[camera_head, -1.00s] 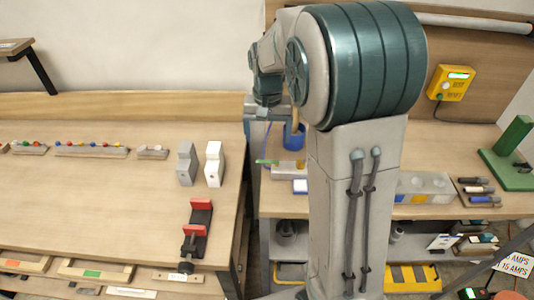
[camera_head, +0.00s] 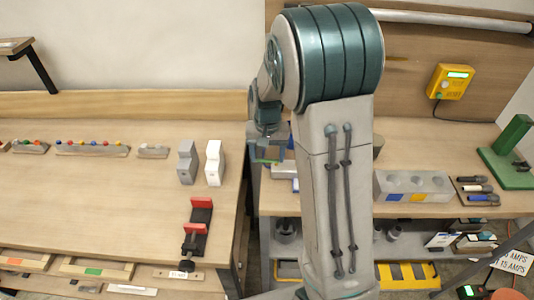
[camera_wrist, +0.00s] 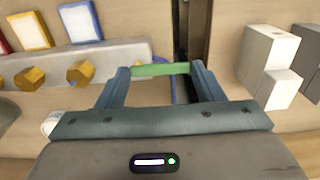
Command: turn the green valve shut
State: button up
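A narrow green bar (camera_wrist: 160,69), which looks like the green valve's handle, shows in the wrist view. It spans the gap between my fingertips. My gripper (camera_wrist: 159,74) has its two blue-grey fingers spread wide, one at each end of the bar. I cannot tell whether they touch it. The valve's body is not clear in either view. In the head view my gripper (camera_head: 267,150) is low at the left end of the right bench, partly hidden by my arm, and the green bar is hard to make out there.
A grey block (camera_head: 186,163) and a white block (camera_head: 214,163) stand on the left bench (camera_head: 100,190), near its right edge. A red-and-black clamp (camera_head: 197,230) is in front of them. A grey block with holes (camera_head: 413,187) sits on the right bench. A dark gap separates the benches.

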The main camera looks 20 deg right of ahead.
jog(key=shift+n, duration=0.3)
jog(key=n+b, duration=0.1)
jog(key=n, duration=0.1)
jog(key=s+n+b, duration=0.1)
jog(key=shift+n, duration=0.4)
jog(key=n, duration=0.2)
jog(key=s+n+b, duration=0.1)
jog(key=n, duration=0.1)
jog(key=shift+d+n, duration=0.1)
jog(key=shift+n, duration=0.2)
jog(key=n, duration=0.4)
jog(key=shift+s+d+b, duration=0.3)
jog(key=shift+s, duration=0.05)
jog(key=shift+s+d+n, duration=0.15)
jog(key=shift+d+n, duration=0.1)
jog(key=shift+n, duration=0.95)
jog(key=shift+s+d+n, duration=0.1)
jog(key=shift+d+n, duration=0.1)
jog(key=shift+n, duration=1)
jog(key=o, duration=1)
